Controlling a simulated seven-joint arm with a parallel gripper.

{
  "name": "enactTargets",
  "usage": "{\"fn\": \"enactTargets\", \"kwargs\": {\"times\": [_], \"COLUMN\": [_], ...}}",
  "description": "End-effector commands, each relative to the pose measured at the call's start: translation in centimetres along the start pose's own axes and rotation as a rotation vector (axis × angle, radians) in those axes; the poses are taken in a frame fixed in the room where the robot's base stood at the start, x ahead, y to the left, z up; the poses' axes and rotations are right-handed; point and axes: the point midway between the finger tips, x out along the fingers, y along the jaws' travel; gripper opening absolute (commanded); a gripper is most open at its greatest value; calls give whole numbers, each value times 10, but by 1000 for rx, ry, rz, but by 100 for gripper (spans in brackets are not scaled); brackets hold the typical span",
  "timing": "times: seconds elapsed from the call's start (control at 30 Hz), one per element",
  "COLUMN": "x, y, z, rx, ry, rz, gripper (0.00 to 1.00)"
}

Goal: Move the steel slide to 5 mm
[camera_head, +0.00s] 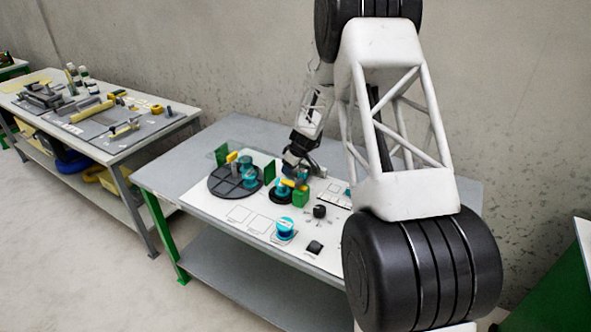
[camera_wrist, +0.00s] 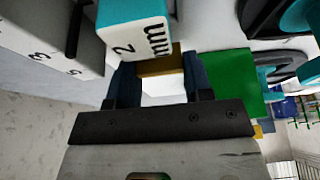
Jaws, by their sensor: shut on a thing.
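My gripper (camera_wrist: 157,68) has its two dark fingers on either side of a brown-gold block (camera_wrist: 162,62) and is shut on it. A piece with a teal top and a white face marked "2 mm" (camera_wrist: 135,42) is just beyond the fingers in the wrist view. A white block with the numerals 3 and 5 (camera_wrist: 45,40) is to its left. In the head view my gripper (camera_head: 299,163) is low over the back of the work table, and its fingertips are too small to make out. I cannot pick out the steel slide for certain.
A green block (camera_head: 299,198) stands close in front of my gripper. A dark round tray (camera_head: 222,188) with teal pieces is to the left. A teal piece (camera_head: 285,228), a black knob (camera_head: 320,211) and a black square (camera_head: 314,248) are nearer the front. Another bench (camera_head: 150,142) stands at far left.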

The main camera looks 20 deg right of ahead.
Motion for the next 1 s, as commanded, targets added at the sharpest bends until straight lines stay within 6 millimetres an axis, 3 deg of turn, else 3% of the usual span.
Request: {"fn": "enactTargets", "kwargs": {"times": [0.13, 0.47, 0.5, 0.53, 1.0], "x": [8, 10, 10, 10, 10], "y": [0, 0, 0, 0, -1], "z": [-20, -26, -26, -26, -21], "rx": [-2, -1, -1, -1, -1], "ry": [1, 2, 2, 2, -1], "rz": [0, 1, 2, 1, -2], "gripper": [4, 4, 53, 57, 57]}}
